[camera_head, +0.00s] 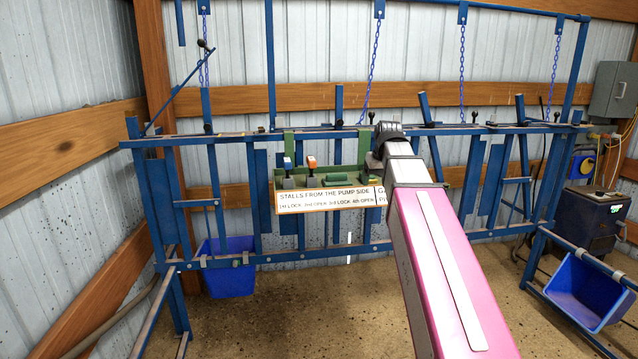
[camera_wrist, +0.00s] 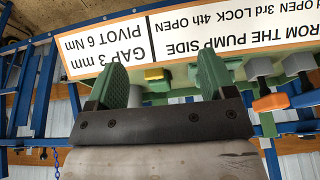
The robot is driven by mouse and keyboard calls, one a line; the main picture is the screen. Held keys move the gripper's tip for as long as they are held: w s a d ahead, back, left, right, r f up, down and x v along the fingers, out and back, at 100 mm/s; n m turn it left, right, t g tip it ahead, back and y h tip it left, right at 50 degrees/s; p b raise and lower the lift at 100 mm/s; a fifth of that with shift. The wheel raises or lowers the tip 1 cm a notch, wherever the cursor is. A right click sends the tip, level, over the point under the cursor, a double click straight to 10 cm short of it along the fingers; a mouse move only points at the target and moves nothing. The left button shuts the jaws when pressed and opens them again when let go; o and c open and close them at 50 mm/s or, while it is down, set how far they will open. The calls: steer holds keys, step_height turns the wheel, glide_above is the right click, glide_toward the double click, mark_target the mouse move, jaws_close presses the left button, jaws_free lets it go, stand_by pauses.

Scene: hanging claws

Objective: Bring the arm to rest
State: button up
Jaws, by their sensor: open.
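My arm, pink with a white stripe, reaches from the lower right toward the blue stall frame (camera_head: 330,257) in the head view. Its wrist hides my gripper there. In the wrist view my gripper (camera_wrist: 160,78) shows two green-padded fingers spread apart, with nothing held between them. A small yellow and green part (camera_wrist: 157,80) shows beyond the gap; I cannot tell how far away it is. The green tray (camera_head: 340,181) with its white signs hangs on the frame, close by my wrist.
Blue-topped (camera_head: 288,163) and orange-topped (camera_head: 311,162) pieces stand at the tray's left. Blue chains (camera_head: 373,65) hang above the frame. A blue bucket (camera_head: 228,268) is at lower left, a blue bin (camera_head: 590,290) at lower right. The floor (camera_head: 320,310) in front looks clear.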

steer(key=s+f+g, duration=0.1)
steer(key=s+f, duration=0.5)
steer(key=f, duration=0.7)
steer(key=s+f+m+g, duration=0.1)
steer(key=s+f, duration=0.5)
steer(key=f, duration=0.7)
steer(key=s+f+g, duration=0.2)
steer(key=s+f, duration=0.5)
steer(key=f, duration=0.6)
steer(key=shift+a+f+m+h, duration=0.15)
steer(key=shift+f+m+h, duration=0.05)
steer(key=shift+m+h, duration=0.2)
steer(key=shift+o, duration=0.5)
